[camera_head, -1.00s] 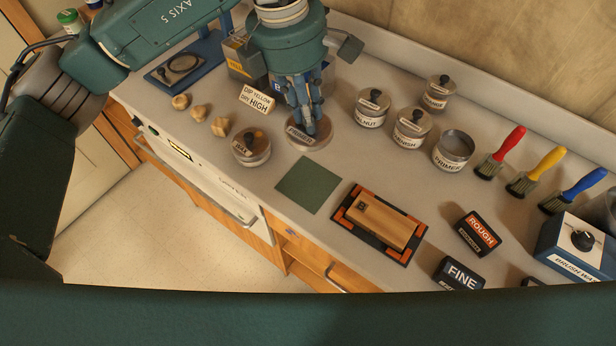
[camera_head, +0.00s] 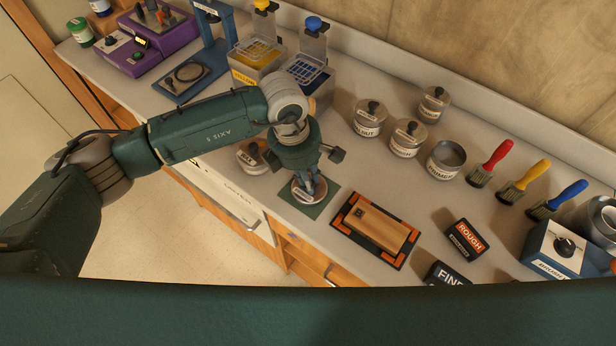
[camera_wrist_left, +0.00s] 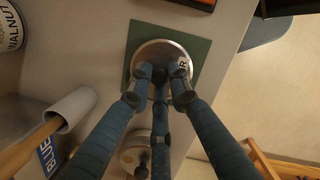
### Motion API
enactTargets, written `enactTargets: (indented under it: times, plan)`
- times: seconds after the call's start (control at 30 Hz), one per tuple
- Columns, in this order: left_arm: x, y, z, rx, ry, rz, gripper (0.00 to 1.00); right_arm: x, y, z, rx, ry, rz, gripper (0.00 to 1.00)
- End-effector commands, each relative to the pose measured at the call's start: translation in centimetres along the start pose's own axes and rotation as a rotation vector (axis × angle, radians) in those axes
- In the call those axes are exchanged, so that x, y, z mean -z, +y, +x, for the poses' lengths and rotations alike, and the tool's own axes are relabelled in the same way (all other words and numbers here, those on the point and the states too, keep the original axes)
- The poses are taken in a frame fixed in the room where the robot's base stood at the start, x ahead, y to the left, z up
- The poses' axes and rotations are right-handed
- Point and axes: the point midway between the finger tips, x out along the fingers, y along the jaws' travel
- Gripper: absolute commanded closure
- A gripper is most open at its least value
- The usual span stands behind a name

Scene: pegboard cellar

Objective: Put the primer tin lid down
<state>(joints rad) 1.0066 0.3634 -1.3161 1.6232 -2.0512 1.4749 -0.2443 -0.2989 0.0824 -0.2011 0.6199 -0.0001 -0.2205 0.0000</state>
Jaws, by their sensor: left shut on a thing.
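The primer tin lid (camera_head: 299,193) is a round, shallow disc with a light label and a dark knob region hidden by the fingers. My left gripper (camera_head: 309,192) is shut on it from above. The lid is over the dark green square mat (camera_head: 327,205); I cannot tell if it touches it. In the left wrist view the lid (camera_wrist_left: 150,52) sits within most of the mat (camera_wrist_left: 143,33), with the blue fingers (camera_wrist_left: 160,75) closed at its middle. The open primer tin (camera_head: 446,161) stands uncovered to the right. My right gripper is not in view.
The wax tin (camera_head: 252,158) stands close behind my left gripper. Lidded tins, including walnut (camera_head: 368,118) and varnish (camera_head: 407,141), stand farther back. Brushes (camera_head: 490,163) are at the right.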

Motion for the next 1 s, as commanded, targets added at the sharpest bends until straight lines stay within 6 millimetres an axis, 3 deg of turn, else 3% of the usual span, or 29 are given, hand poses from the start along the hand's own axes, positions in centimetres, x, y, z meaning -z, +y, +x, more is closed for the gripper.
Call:
enactTargets:
  times: [0.1, 0.43, 0.47, 0.57, 0.93, 1.0]
  plan:
    - [0.1, 0.0, 1.0, 0.0, 0.0, 0.001, 1.0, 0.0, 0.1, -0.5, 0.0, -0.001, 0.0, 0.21]
    - [0.2, 0.0, 1.4, -0.001, -0.001, 0.002, 1.0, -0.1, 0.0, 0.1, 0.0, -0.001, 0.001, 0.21]
    - [0.2, 0.0, 1.4, -0.001, -0.001, 0.001, 0.8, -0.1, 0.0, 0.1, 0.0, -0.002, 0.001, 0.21]
    - [0.2, 0.0, 1.3, -0.001, 0.0, 0.001, 0.63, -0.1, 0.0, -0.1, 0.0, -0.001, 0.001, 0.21]
    - [0.1, 0.0, 0.7, -0.001, 0.0, 0.001, 0.63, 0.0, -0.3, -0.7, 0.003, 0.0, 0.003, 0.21]
    - [0.1, 0.1, 0.2, -0.003, -0.002, 0.001, 0.63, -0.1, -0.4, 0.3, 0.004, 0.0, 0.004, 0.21]
